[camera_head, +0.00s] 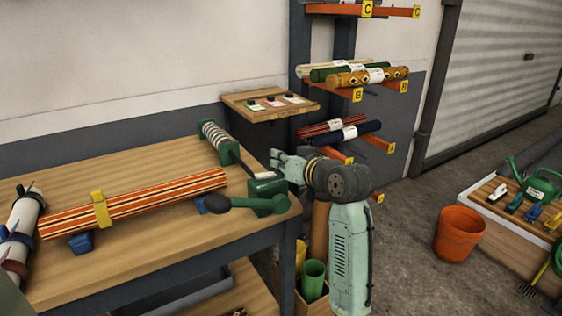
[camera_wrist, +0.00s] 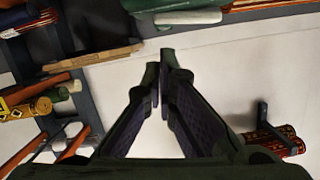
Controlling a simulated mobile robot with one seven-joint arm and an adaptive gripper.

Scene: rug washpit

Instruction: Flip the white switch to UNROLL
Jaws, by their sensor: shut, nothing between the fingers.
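A green box (camera_head: 267,188) stands at the right end of the wooden table. No UNROLL label is readable.
A striped rolled rug (camera_head: 140,203) lies on the table (camera_head: 125,170). A green-ended spool (camera_head: 215,141) stands behind it. A small wall shelf (camera_head: 270,115) with cards and a rug rack (camera_head: 345,88) are behind. An orange bucket (camera_head: 459,236) stands on open floor at right.

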